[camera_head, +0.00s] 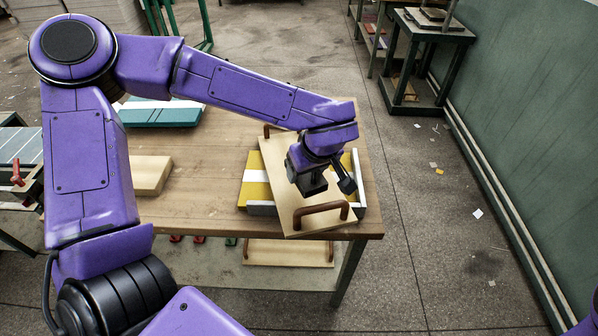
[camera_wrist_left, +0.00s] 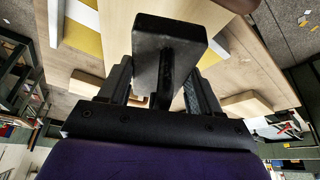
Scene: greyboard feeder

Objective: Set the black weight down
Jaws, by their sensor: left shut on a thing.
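The black weight (camera_wrist_left: 168,34) is a dark block with a narrow grip. In the left wrist view the grip is between the two fingers of my left gripper (camera_wrist_left: 162,88), which is shut on it. In the head view my left gripper (camera_head: 328,186) is over a light wooden board (camera_head: 283,178) with two brown handles (camera_head: 321,213). The weight is largely hidden there by my wrist. I cannot tell whether the weight touches the board. The board lies across a yellow and white stack (camera_head: 255,190) near the table's right end. My right gripper is not in view.
The wooden table (camera_head: 205,185) is bare left of the stack. A pale block (camera_head: 151,174) and a teal and white stack (camera_head: 160,115) stand farther left. A grey guide (camera_head: 358,184) edges the yellow stack. A handled board (camera_head: 289,252) lies on the lower shelf.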

